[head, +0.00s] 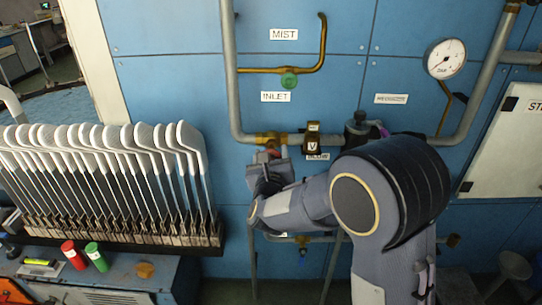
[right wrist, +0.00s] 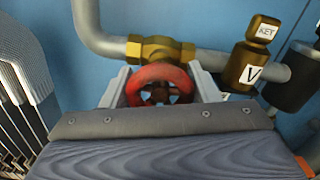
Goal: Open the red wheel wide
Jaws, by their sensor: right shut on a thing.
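The red wheel (right wrist: 155,73) sits on a brass valve body (right wrist: 158,50) on the grey pipe. In the head view only a small red part of the wheel (head: 273,152) shows above my gripper. My right gripper (right wrist: 162,88) is shut on the wheel, with one pale finger on each side of its rim. In the head view my right gripper (head: 270,165) reaches up to the valve below the INLET label (head: 276,97). The lower part of the wheel is hidden behind the gripper body. My left gripper is not in view.
A brass block marked V (head: 312,141) is just right of the wheel. A green knob (head: 289,80) is above, and a pressure gauge (head: 445,59) is at upper right. A rack of white-topped sock boards (head: 105,150) stands close on the left.

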